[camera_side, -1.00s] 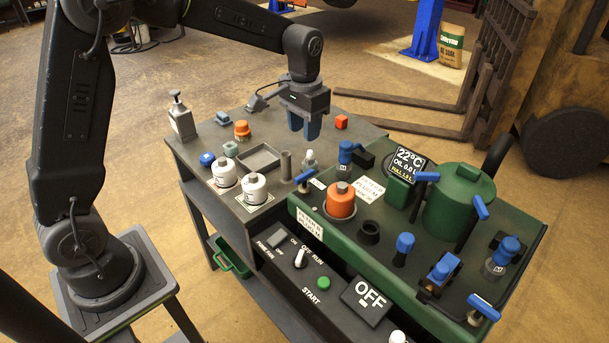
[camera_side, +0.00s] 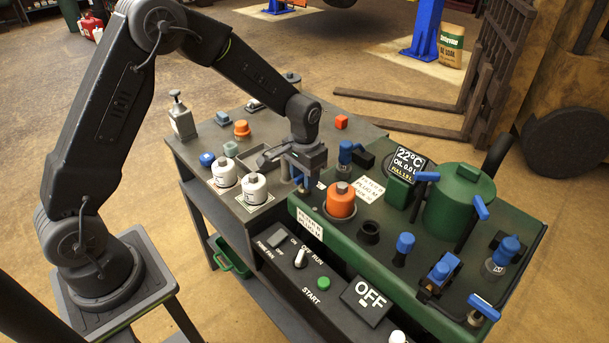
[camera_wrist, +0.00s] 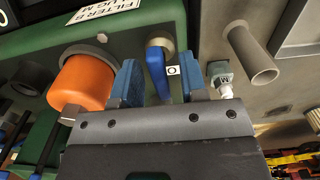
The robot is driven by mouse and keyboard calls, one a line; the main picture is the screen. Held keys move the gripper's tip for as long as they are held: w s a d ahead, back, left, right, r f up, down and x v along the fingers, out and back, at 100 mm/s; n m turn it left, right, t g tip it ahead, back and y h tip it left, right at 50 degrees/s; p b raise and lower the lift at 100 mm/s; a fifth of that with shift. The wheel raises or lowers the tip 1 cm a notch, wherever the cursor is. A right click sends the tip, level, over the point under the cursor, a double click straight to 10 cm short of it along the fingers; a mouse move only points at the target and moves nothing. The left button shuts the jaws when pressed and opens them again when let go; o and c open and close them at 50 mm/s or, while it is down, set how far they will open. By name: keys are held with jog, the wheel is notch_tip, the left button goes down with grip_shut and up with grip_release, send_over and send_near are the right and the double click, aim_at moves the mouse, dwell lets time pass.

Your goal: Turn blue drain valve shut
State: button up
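The blue drain valve lever (camera_wrist: 156,72) shows in the wrist view, on a round grey fitting at the edge of the green machine. A small white tag marked "O" (camera_wrist: 173,70) is beside it. My gripper (camera_wrist: 159,66) is open, with one blue finger on each side of the lever. Gaps show between the lever and both fingers, so it is not gripped. In the side view my gripper (camera_side: 297,180) is low at the machine's left edge and mostly hides the lever.
An orange filter (camera_side: 341,200) stands close to my gripper on the green machine (camera_side: 345,238). White filters (camera_side: 254,188) stand on the grey bench to the left. Another blue-handled part (camera_side: 346,152) is just behind. A grey post (camera_wrist: 250,52) rises near my right finger.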

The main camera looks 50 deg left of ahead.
jog(key=shift+f, duration=0.1)
grip_shut()
dwell(0.3)
jog(key=shift+m, duration=0.4)
jog(key=m, duration=1.3)
jog(key=shift+m, duration=2)
